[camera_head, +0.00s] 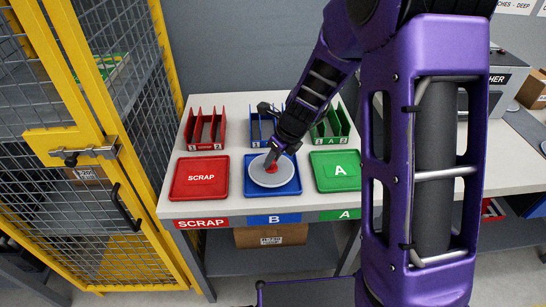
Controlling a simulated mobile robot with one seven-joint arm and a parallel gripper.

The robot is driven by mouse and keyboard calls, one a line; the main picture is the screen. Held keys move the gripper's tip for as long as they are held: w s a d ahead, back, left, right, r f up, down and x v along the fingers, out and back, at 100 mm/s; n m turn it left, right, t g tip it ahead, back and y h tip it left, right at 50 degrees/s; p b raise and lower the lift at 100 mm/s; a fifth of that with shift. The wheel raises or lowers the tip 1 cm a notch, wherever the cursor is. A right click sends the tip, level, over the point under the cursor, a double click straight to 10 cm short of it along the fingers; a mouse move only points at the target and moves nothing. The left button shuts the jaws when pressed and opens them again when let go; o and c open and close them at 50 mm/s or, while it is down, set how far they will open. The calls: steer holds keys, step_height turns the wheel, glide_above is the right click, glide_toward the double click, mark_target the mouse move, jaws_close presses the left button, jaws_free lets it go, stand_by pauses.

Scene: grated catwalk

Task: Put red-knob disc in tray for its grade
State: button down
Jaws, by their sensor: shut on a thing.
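A pale grey disc with a red knob (263,179) is at the blue tray (292,189), inside its outline in the picture. I cannot tell whether the disc rests on the tray floor or hangs just above it. My gripper (272,166) comes down from the upper right and is shut on the red knob, partly hiding it. A red tray marked SCRAP (200,190) is to the left, and a green tray marked A (339,183) is to the right. The front label below the blue tray reads B.
Behind the trays stand a red rack (206,128), a blue rack (258,126) and a green rack (343,124). A yellow mesh fence (128,200) borders the table (177,208) on the left. A cardboard box (270,235) sits on the lower shelf.

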steer(key=shift+f+b, duration=0.35)
steer(key=shift+f, duration=0.35)
steer(key=shift+c, duration=0.8)
jaws_free()
steer(key=shift+r, duration=0.15)
step_height(320, 180, up, 8)
steer(key=p, duration=0.7)
steer(key=shift+p, duration=0.4)
